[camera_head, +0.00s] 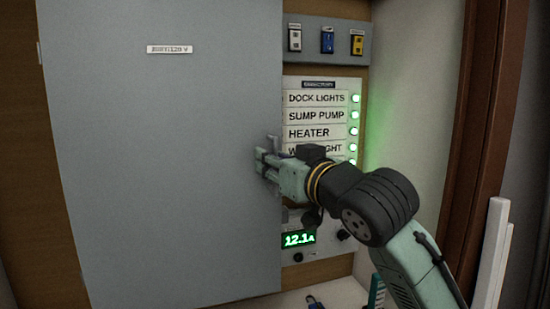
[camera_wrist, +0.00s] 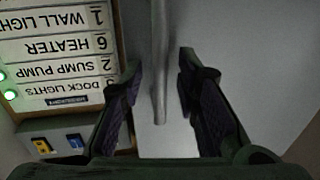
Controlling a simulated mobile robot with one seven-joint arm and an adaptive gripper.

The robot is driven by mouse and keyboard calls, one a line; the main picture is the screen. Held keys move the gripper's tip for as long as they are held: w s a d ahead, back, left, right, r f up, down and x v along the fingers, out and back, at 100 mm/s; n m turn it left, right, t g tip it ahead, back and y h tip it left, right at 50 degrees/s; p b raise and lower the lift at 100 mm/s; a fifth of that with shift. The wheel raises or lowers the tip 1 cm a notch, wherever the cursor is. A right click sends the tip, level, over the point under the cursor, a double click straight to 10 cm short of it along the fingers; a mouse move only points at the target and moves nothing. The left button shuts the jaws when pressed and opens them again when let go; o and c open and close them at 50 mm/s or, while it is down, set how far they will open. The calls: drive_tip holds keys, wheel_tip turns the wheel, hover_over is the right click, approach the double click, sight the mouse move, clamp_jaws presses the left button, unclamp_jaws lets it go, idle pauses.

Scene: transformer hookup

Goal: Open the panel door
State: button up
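The panel door (camera_head: 160,180) is a large flat grey sheet that fills the left and middle of the head view, with a small white label (camera_head: 170,49) near its top. It also shows at the right of the wrist view (camera_wrist: 265,55). My gripper (camera_head: 268,157) is at the door's right edge. In the wrist view my gripper (camera_wrist: 160,72) has its two dark fingers apart. A thin grey upright bar (camera_wrist: 158,40), which looks like the door's handle, lies between them with gaps on both sides. The fingertips are partly hidden in the head view.
Right of the door is a breaker directory (camera_head: 316,115) with several lit green lamps, and a display (camera_head: 299,239) reading 12.1A below. Coloured padlock-like items (camera_head: 327,40) sit on a grey strip above. A pale wall (camera_head: 420,90) and brown frame (camera_head: 490,120) bound the right side.

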drive_tip(key=shift+c, duration=0.3)
clamp_jaws()
idle(0.6)
